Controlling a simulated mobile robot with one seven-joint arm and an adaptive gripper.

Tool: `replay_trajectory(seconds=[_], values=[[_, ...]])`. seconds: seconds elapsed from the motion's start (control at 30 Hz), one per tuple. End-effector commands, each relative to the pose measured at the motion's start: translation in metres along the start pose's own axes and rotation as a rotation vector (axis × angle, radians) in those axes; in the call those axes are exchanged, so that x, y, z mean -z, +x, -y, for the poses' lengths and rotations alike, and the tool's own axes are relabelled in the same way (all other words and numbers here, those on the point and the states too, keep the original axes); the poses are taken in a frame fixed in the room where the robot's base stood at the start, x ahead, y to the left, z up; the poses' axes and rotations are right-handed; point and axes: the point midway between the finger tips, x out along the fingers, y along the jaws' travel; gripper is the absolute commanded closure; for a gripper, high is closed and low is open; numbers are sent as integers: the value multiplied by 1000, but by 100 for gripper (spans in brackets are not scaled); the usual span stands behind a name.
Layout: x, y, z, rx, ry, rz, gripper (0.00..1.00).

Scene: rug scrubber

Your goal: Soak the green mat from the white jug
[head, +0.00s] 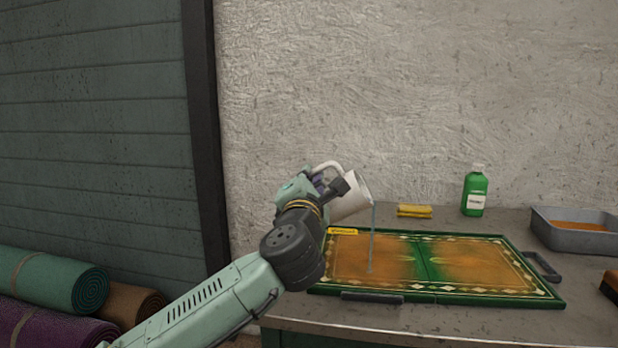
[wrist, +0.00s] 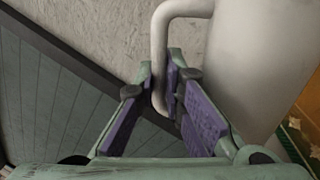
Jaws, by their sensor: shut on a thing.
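My gripper (wrist: 162,88) is shut on the handle of the white jug (head: 350,200). The jug is tilted to the right above the left part of the mat, and its body also shows in the wrist view (wrist: 245,60). A thin stream of water (head: 373,235) falls from its lip onto the mat. The green mat (head: 440,294) lies flat on the table, with a green border, pale diamond shapes and a large orange-brown area over its middle. Green shows through near the centre. The jug's inside is hidden in the wrist view.
A yellow folded cloth (head: 414,211) and a green bottle (head: 475,190) stand behind the mat. A grey tray (head: 575,240) with orange-brown content is at the right. Rolled rugs (head: 50,280) lie at the far left. The table's front strip (head: 440,318) is clear.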

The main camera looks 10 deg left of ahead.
Motion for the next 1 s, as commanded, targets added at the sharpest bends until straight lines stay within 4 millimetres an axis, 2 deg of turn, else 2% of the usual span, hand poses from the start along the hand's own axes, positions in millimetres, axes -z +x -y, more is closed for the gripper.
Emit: replay_trajectory(seconds=[0.1, 0.3, 0.43, 0.63, 1.0], values=[[0, 0, 0, -1, -61, -9, 100], [7, -1, 4, 0, -382, -67, 100], [10, -1, 6, -1, -496, -89, 100], [13, -5, 23, 1, -701, -126, 100], [13, -5, 24, -2, -736, -134, 100]])
